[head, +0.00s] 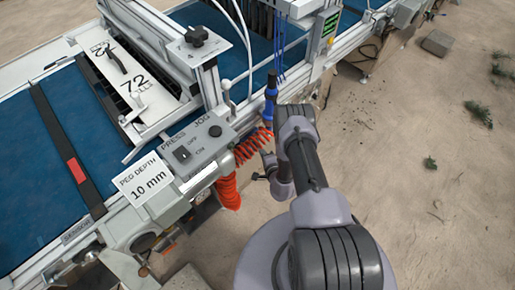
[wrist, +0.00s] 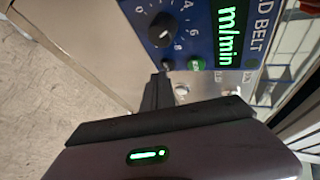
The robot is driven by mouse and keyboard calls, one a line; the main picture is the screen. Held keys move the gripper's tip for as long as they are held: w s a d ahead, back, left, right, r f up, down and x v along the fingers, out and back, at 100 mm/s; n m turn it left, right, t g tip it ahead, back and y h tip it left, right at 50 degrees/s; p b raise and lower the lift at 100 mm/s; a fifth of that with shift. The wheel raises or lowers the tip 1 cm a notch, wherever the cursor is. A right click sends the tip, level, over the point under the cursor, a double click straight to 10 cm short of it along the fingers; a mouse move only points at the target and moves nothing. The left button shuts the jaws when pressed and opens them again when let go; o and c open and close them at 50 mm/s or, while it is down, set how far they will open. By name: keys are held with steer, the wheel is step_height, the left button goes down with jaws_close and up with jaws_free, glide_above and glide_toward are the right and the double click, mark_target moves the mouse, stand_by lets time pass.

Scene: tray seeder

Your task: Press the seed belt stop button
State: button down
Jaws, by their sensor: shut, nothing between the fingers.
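In the wrist view a blue seed belt panel (wrist: 188,42) shows a black dial (wrist: 162,29), a green-lit m/min readout (wrist: 230,30) and a green button (wrist: 197,63). A small dark round button (wrist: 167,64) sits left of the green one. Its label is not readable, so I cannot tell for sure that it is the stop button. My gripper (wrist: 161,77) is shut and empty, its tips just below the dark button. Whether they touch it is unclear. In the head view my arm hides the panel.
The seeder's blue belt (head: 40,140), a press/jog switch box (head: 195,145), a peg depth sign (head: 143,180) and an orange coiled hose (head: 252,146) lie left of my arm in the head view. Open sandy ground (head: 400,140) is at the right.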

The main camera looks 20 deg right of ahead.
steer(key=shift+s, duration=0.15)
steer(key=s, duration=0.2)
steer(key=s+d+p, duration=0.2)
steer(key=s, duration=0.1)
steer(key=shift+s, duration=0.3)
stand_by(0.5)
